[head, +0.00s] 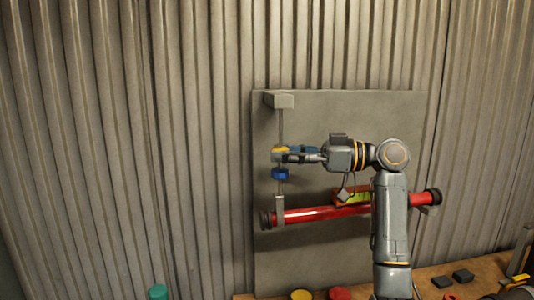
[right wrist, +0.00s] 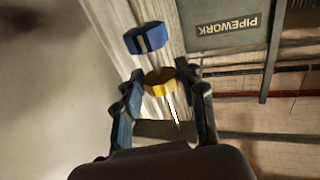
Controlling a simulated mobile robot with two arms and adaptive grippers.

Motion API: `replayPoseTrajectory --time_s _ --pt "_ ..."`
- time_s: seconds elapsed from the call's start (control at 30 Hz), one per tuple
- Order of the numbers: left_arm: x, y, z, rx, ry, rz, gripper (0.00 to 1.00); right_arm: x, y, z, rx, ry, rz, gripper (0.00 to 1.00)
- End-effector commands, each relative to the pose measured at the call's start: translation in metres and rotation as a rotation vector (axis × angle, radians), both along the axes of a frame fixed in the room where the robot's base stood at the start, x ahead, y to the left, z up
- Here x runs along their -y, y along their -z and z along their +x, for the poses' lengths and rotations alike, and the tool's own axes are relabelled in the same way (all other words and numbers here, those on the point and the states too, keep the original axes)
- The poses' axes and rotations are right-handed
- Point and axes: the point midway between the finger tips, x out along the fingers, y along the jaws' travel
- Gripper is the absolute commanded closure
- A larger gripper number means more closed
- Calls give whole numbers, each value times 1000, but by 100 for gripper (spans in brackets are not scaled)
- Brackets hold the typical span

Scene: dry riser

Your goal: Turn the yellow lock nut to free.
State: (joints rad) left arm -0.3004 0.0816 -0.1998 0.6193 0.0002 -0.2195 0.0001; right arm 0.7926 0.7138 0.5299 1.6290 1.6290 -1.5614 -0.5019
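The yellow lock nut (head: 279,151) sits on a thin vertical rod on the grey wall panel. A blue nut (head: 280,174) is just below it on the same rod. My right gripper (head: 288,154) reaches in from the right at the yellow nut's height. In the right wrist view, the yellow nut (right wrist: 160,82) lies between the two fingertips, with narrow gaps beside it, so the gripper looks open around it. The blue nut (right wrist: 147,38) is beyond the fingertips in that view. My left gripper is not in view.
A red tube (head: 320,213) runs across the panel (head: 340,115) below the nuts, partly behind my right arm. A grey bracket (head: 279,100) holds the rod's top. Caps and dark blocks (head: 463,275) lie on the wooden bench (head: 425,271) below. Corrugated wall surrounds the panel.

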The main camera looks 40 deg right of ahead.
Motion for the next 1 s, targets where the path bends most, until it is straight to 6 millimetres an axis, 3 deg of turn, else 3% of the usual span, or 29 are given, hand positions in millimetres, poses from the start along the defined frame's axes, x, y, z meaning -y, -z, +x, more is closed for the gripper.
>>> replayPoseTrajectory --time_s 0.2,0.4,1.0 --pt "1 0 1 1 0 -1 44 32 1 -33 -2 3 -1 61" --pt "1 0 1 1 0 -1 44 48 1 -49 -1 1 0 61" --pt "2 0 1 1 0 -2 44 50 0 -53 -1 0 -1 61"
